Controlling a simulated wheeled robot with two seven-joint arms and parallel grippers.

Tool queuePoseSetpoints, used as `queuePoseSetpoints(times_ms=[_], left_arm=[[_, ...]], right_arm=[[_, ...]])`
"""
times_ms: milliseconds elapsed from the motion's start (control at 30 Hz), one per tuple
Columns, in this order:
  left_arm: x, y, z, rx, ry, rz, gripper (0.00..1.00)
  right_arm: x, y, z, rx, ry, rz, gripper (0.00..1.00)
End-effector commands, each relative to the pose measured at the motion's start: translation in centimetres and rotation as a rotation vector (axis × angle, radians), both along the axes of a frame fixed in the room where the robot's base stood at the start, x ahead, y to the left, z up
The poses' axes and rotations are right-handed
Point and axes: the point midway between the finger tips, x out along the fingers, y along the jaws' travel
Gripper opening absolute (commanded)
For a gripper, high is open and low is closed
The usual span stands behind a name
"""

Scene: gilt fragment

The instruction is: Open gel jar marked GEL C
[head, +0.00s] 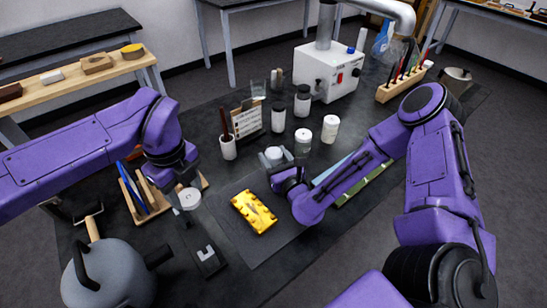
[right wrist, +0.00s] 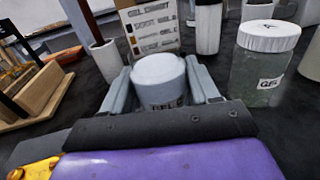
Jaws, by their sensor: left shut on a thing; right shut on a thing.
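My right gripper (right wrist: 162,90) is shut on a small jar (right wrist: 160,82) with a pale, smooth top. Its label reads GEL; the letter after it is hidden by the gripper. The jar also shows in the head view (head: 274,154), upright beyond the gold fragment. My left gripper (head: 187,203) is shut on a white round piece that looks like a lid (head: 189,198), at the left of the table and apart from the jar. A lidded gel jar (right wrist: 262,62) marked A on top stands at the right in the right wrist view.
The yellow gilt fragment (head: 254,211) lies on the dark mat (head: 222,214) near the right arm. Several bottles and jars stand behind, near a white machine (head: 330,69). A wooden tool rack (head: 137,207) is at the left, a grey kettle (head: 105,275) at the front left.

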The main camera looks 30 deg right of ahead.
Motion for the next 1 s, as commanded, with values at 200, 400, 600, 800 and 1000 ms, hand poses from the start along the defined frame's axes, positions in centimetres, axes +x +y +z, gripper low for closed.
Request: queuePoseSetpoints(times_ms=[200,400,600,800,1000], left_arm=[[0.0,0.0,-0.8,0.0,0.0,-0.001,0.15],[0.0,-0.1,-1.1,0.0,0.0,-0.002,0.15],[-0.1,-0.1,-1.1,0.0,0.0,-0.003,0.15],[-0.1,-0.1,-0.3,-0.001,-0.001,-0.003,0.15],[-0.1,-0.1,-0.9,0.0,0.0,-0.003,0.15]], right_arm=[[0.0,0.0,-0.7,0.0,-0.001,0.0,0.0],[-0.1,0.0,-1.0,0.0,0.0,-0.001,0.73],[-0.1,-0.1,-1.0,0.0,0.0,-0.002,0.85],[-0.1,-0.1,-0.2,0.0,0.0,-0.001,0.85],[-3.4,0.4,-0.1,0.007,0.001,-0.003,0.85]])
